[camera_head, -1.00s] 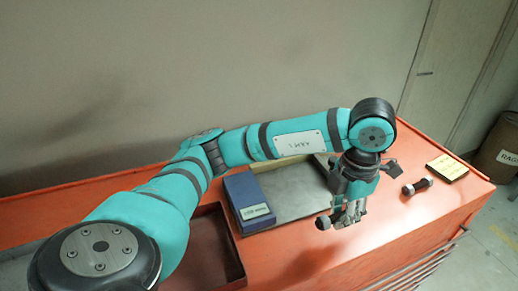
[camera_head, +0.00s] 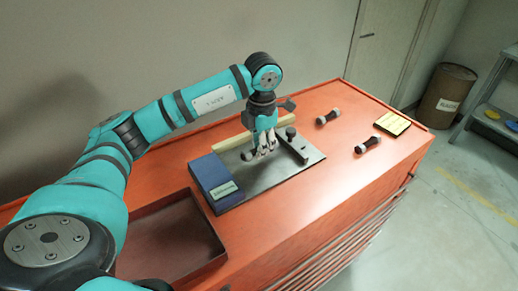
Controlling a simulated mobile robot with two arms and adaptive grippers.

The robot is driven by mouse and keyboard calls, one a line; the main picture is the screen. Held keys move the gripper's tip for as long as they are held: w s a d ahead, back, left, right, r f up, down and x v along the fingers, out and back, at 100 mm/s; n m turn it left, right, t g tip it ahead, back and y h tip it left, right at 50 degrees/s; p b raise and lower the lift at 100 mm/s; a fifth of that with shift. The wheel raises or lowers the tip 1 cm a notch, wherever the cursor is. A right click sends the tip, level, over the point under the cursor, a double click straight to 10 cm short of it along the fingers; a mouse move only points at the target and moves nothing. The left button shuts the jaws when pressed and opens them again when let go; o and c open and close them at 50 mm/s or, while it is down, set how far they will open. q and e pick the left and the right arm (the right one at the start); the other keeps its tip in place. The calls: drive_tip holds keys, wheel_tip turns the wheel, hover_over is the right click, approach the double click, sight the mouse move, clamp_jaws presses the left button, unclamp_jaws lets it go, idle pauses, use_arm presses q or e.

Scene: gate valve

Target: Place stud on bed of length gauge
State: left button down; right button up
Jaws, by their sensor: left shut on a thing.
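My left gripper (camera_head: 265,153) is shut on a dark stud with a pale end; the stud's left end (camera_head: 247,155) sticks out beside the fingers. The fingers hide its middle. The gripper is over the grey bed of the length gauge (camera_head: 255,184), between its blue block (camera_head: 214,182) at the left and its dark slider with a knob (camera_head: 293,146) at the right. I cannot tell whether the stud touches the bed. My right gripper is not in view.
Two more studs lie on the orange bench right of the gauge, one farther back (camera_head: 328,116) and one nearer (camera_head: 368,145). An empty dark red tray (camera_head: 170,245) is at the front left. The bench's front right is clear.

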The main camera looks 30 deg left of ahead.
sight(259, 162)
use_arm(q)
drive_tip(key=shift+w+a, duration=0.15)
drive_tip(key=shift+a, duration=0.15)
wheel_tip(259, 162, down, 3)
drive_tip(key=shift+r+p, duration=0.15)
drive_tip(key=shift+p, duration=0.65)
drive_tip(key=shift+f, duration=0.45)
drive_tip(key=shift+f, duration=0.15)
drive_tip(key=c, duration=1.3)
unclamp_jaws()
drive_tip(key=shift+o, duration=0.2)
